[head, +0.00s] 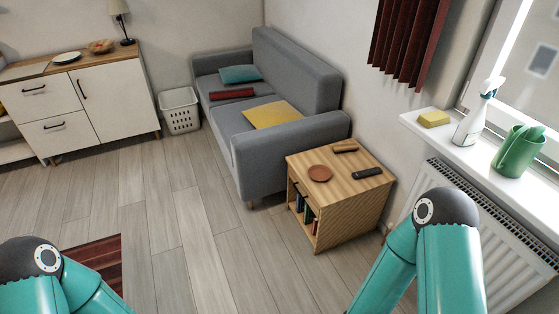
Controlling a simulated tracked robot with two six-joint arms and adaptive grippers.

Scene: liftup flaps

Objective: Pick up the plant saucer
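The plant saucer (320,173) is a small round terracotta-brown dish. It lies flat on the wooden side table (340,190), near the front left part of the top. Both of my arms show only as teal links with dark joints, the left at the bottom left and the right at the bottom right. Neither gripper is in the picture. Nothing touches the saucer.
A dark remote (367,173) and a small brown object (345,149) lie on the same tabletop. A grey sofa (252,157) stands behind it. The windowsill (471,150) at right holds a spray bottle (474,119), sponge (433,118) and green watering can (518,152). The floor left of the table is clear.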

